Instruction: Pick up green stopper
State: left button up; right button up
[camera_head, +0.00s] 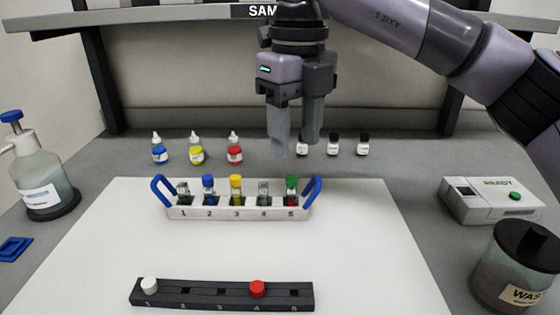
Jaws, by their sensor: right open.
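The green stopper (291,181) sits at slot 5, the right end of the white rack (238,212) with blue handles, on top of a vial that shows red low down. My right gripper (297,146) hangs from above with its fingers pointing down and apart, nothing between them. It is above and behind the right part of the rack, clear of the green stopper. My left gripper is not in view.
Blue (208,181) and yellow (235,182) stoppers stand at slots 2 and 3. A black holder (222,295) in front carries white and red stoppers. Small bottles stand behind the rack. A waste jar (515,265) and a device (505,203) are at right. The white mat between is clear.

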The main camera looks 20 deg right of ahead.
aim_at(292, 177)
jog(key=shift+w+f, duration=0.1)
jog(key=shift+w, duration=0.2)
jog(key=shift+f, duration=0.35)
jog(key=f, duration=0.6)
jog(key=shift+w+b, duration=0.3)
grip_shut()
